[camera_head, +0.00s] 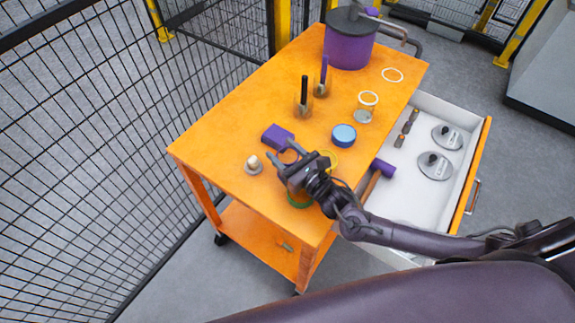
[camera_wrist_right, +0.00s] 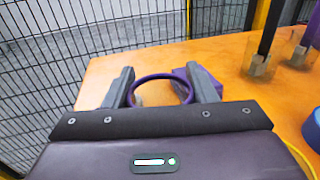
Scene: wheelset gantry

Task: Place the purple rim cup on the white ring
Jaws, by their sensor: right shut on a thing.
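The purple rim cup (camera_wrist_right: 160,76) shows in the right wrist view as a purple ring between my two fingers; its body is hardly visible. My right gripper (camera_head: 287,158) is shut on it over the near part of the orange table; it also shows in the right wrist view (camera_wrist_right: 162,92). I cannot tell whether the cup touches the table. The white ring (camera_head: 392,81) lies flat near the table's far right edge, apart from the gripper, with nothing on it. A clear cup with a white rim (camera_head: 368,104) stands just nearer. My left gripper is not in view.
A purple block (camera_head: 277,136) is beside the gripper. A blue round piece (camera_head: 344,135), two posts (camera_head: 304,92) and a large purple pot (camera_head: 349,46) stand on the table (camera_head: 235,120). An open drawer (camera_head: 405,195) juts out right. Mesh fence stands left.

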